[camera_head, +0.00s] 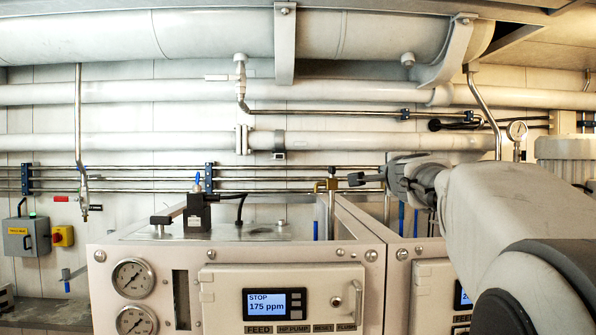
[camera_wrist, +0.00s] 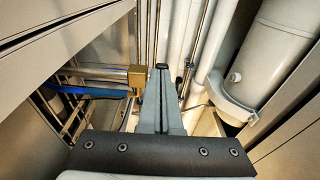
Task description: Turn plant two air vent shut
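A brass valve body (camera_head: 332,184) stands on a thin upright pipe behind the white plant cabinets, near the join between the two. It also shows in the wrist view (camera_wrist: 137,77), with a steel pipe and a blue strip running left from it. No label marks it as the plant two air vent, and its handle position is unclear. My gripper (camera_head: 356,179) reaches in from the right, its tip just right of the brass body. In the wrist view the fingers (camera_wrist: 161,72) lie together, with nothing seen between them. I cannot tell whether they touch the valve.
The left cabinet (camera_head: 230,256) has gauges and a display reading STOP, 175 ppm. The right cabinet (camera_head: 398,290) is partly behind my arm. Steel pipes (camera_head: 270,168) run along the wall behind. A black valve (camera_head: 197,210) with a blue top stands on the left cabinet.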

